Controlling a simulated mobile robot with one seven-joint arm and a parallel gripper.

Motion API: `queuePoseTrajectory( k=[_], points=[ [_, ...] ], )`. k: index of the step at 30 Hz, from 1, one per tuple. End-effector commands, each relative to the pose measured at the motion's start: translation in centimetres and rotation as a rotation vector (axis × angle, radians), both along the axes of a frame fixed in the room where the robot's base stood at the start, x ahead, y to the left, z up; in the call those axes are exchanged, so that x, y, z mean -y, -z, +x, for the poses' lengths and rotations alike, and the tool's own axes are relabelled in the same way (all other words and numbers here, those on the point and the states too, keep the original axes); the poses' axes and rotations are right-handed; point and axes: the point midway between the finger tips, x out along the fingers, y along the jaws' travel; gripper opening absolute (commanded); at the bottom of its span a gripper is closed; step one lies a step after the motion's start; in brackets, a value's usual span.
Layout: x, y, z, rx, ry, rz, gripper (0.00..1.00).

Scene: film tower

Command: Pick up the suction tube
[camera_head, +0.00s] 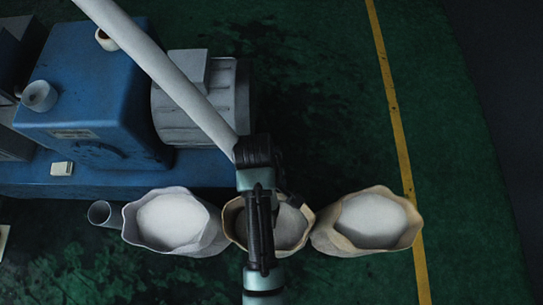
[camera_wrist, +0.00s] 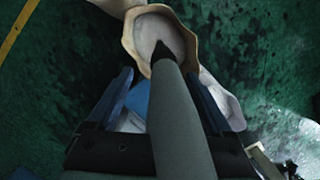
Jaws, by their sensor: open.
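The suction tube (camera_head: 175,85) is a long pale tube that slants down from the top left in the head view. Its lower end is hidden behind my arm over the middle sack (camera_head: 231,222). In the wrist view the tube (camera_wrist: 182,125) looks grey-green and runs up the middle to a dark tip in front of the sack's white fill (camera_wrist: 148,28). My gripper (camera_wrist: 163,82) is open, with one blue finger on each side of the tube. I cannot tell whether a finger touches it. In the head view my gripper (camera_head: 250,152) is dark and seen at the tube's lower end.
A left sack (camera_head: 130,225) and a right sack (camera_head: 405,240) flank the middle one, each with white fill. A blue machine (camera_head: 90,100) with a grey motor (camera_head: 195,105) stands at left. A grey open pipe (camera_head: 98,212) is beside the left sack. Floor right of the yellow line (camera_head: 385,75) is clear.

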Motion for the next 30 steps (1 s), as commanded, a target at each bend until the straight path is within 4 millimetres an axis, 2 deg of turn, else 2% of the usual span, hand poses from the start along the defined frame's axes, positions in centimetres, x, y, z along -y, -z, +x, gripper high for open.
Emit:
queuePoseTrajectory(
  k=[3,11,18,27,28,30],
  points=[
    [0.2,1.7,-0.2,-0.001,0.000,0.000,0.84],
    [0.3,3.5,-0.8,-0.001,0.001,0.001,0.84],
    [0.6,6.9,-1.5,0.001,0.001,0.001,0.84],
    [0.7,7.5,-1.5,0.004,0.002,0.001,0.84],
    [0.7,7.5,-1.5,0.004,0.002,0.001,0.83],
    [0.7,7.5,-1.5,0.004,0.002,0.001,0.70]
  ],
)
